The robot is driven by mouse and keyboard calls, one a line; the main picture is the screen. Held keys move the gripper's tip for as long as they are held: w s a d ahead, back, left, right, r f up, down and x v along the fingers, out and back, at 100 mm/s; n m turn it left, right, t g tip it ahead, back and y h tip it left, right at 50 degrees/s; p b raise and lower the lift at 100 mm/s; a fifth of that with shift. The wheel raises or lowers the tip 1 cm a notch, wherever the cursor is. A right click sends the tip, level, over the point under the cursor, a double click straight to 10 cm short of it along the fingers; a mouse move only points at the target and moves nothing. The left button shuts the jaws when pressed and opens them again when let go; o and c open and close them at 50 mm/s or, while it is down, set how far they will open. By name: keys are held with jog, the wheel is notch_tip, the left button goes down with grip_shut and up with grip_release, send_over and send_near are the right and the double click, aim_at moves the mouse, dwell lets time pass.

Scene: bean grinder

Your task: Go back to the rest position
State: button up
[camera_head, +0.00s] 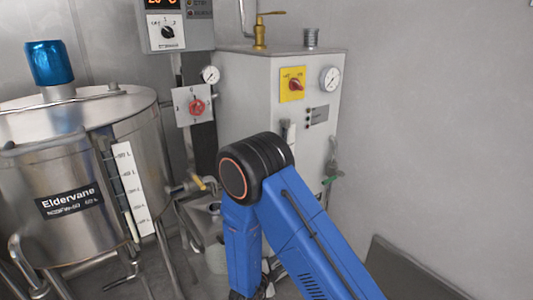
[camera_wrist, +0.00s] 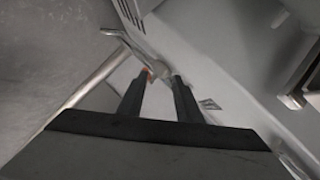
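My gripper (camera_wrist: 159,77) shows in the wrist view as two dark fingers with a clear gap between them. It is open and I see nothing held in it. A small reddish spot shows beyond the fingertips, too blurred to name. In the head view my blue arm is bent at a black joint in the middle of the picture. Its lower part runs down to the bottom edge, and the gripper itself cannot be made out there.
A steel tank (camera_head: 78,200) labelled Eldervane, with a blue motor (camera_head: 49,63) on top, stands at left. A grey cabinet (camera_head: 250,95) with a yellow switch (camera_head: 292,84) stands behind my arm. A control box (camera_head: 177,24) and red knob (camera_head: 196,107) are between. The right wall is bare.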

notch_tip(320, 180, up, 21)
jog(key=w+n+g+y, duration=0.2)
jog(key=n+y, duration=0.4)
jog(key=y, duration=0.2)
jog(key=s+d+r+n+g+y, duration=0.1)
jog(key=s+d+r+n, duration=0.25)
jog(key=s+r, duration=0.2)
jog(key=s+d+r+n+g+y, duration=0.1)
jog(key=s+d+r+n, duration=0.1)
jog(key=s+d+r, duration=0.3)
jog(key=s+d+r+n+g+h, duration=0.1)
jog(key=s+d+r+n, duration=0.1)
jog(key=s+d, duration=0.3)
jog(key=s+d+r+n+h, duration=0.1)
jog(key=s+d, duration=0.4)
jog(key=s, duration=0.6)
jog(key=s+d+r+n+g+h, duration=0.1)
jog(key=s+d+r+n, duration=0.2)
jog(key=s+d, duration=0.3)
jog(key=s+r, duration=0.1)
jog(key=s, duration=0.1)
jog(key=shift+s+r+g+h, duration=0.15)
jog(key=shift+s+g+h, duration=0.15)
jog(key=shift+s+h, duration=0.1)
